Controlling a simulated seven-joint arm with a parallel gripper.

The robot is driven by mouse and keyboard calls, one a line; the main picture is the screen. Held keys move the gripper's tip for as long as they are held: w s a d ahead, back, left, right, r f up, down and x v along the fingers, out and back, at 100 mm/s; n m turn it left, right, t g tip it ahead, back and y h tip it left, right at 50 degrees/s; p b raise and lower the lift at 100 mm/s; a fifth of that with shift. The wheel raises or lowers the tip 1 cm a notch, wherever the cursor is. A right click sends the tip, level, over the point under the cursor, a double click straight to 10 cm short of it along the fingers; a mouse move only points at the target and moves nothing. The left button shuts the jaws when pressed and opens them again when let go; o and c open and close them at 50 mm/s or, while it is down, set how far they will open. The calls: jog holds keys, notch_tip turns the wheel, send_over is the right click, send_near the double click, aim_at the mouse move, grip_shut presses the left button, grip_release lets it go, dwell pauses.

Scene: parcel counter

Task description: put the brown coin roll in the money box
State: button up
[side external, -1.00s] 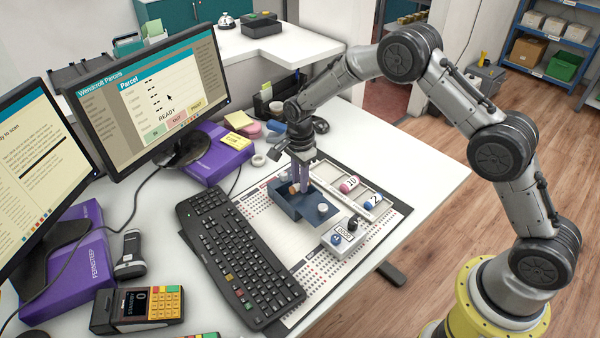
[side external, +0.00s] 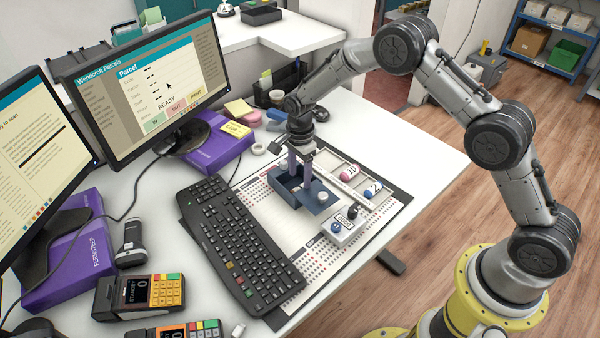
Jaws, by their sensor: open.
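The money box (side external: 314,202) is a dark blue, open-topped box with a flat section bearing a pale round knob, on the patterned mat. My gripper (side external: 299,176) points down over the open compartment, its purple fingers apart with a gap between them. I cannot make out the brown coin roll; the box's near wall and my fingers hide much of the compartment's inside.
A pale rack (side external: 358,181) right of the box holds a pink-ended roll (side external: 349,172) and a blue-ended roll (side external: 372,188). A white block with a blue knob (side external: 341,233) stands in front. A black keyboard (side external: 240,245) lies left; a purple box (side external: 215,150) lies behind.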

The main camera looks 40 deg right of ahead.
notch_tip(320, 180, up, 14)
dwell(0.6)
dwell(0.5)
